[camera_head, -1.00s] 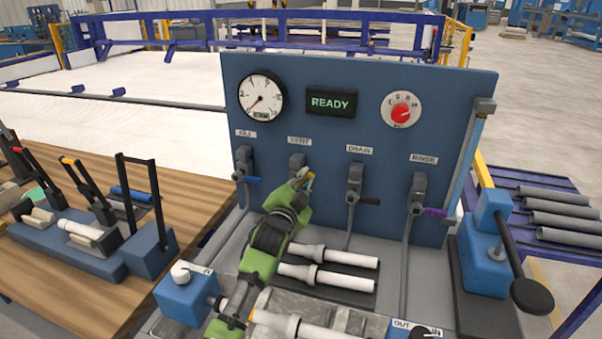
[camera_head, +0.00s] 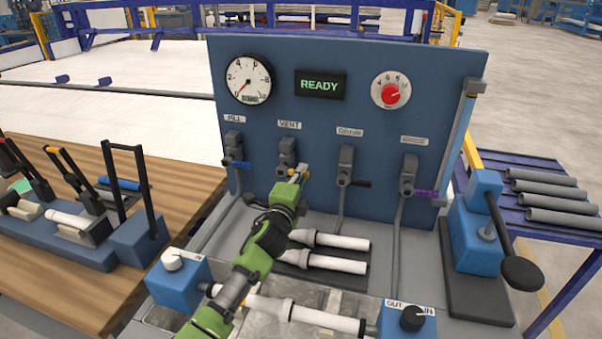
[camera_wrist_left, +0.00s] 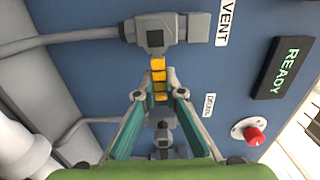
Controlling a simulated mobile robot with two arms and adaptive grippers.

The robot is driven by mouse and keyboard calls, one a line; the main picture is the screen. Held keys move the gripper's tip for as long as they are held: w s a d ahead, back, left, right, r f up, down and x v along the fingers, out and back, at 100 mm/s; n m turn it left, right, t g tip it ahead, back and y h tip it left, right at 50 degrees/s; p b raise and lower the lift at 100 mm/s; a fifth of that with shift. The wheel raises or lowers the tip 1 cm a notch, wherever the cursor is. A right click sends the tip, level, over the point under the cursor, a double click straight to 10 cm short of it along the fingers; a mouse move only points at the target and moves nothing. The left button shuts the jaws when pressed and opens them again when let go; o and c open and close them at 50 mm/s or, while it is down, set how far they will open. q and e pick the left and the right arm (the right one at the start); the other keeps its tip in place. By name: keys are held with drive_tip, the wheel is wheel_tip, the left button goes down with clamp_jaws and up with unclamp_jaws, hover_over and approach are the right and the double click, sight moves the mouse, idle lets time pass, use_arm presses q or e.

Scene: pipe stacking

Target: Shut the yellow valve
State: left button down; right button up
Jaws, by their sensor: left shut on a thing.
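The yellow valve is the one under the VENT label on the blue panel. In the head view its grey body (camera_head: 287,152) shows, with a bit of yellow handle (camera_head: 305,171) at the right. My left gripper (camera_head: 298,176), on a green arm, is at that handle and covers part of it. In the left wrist view the yellow handle (camera_wrist_left: 158,72) runs from the grey valve body (camera_wrist_left: 155,38) in between the fingertips of my left gripper (camera_wrist_left: 160,97), which is shut on it. The handle points sideways, across the line of its pipe. My right gripper is in neither view.
Blue-handled (camera_head: 236,163), black-handled (camera_head: 355,183) and purple-handled (camera_head: 424,193) valves flank it. The display (camera_head: 320,85) reads READY. White pipes (camera_head: 325,262) lie below the panel near my arm. A lever press (camera_head: 480,235) stands at right.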

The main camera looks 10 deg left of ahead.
use_arm(q)
drive_tip(key=shift+w+a+r, duration=0.1)
drive_tip(key=shift+a+r, duration=0.1)
idle(0.4)
drive_tip(key=c, duration=2.1)
unclamp_jaws()
drive_tip(key=shift+w+f, duration=0.15)
drive_tip(key=shift+f, duration=0.1)
drive_tip(key=s, duration=1.2)
drive_tip(key=shift+a, duration=0.2)
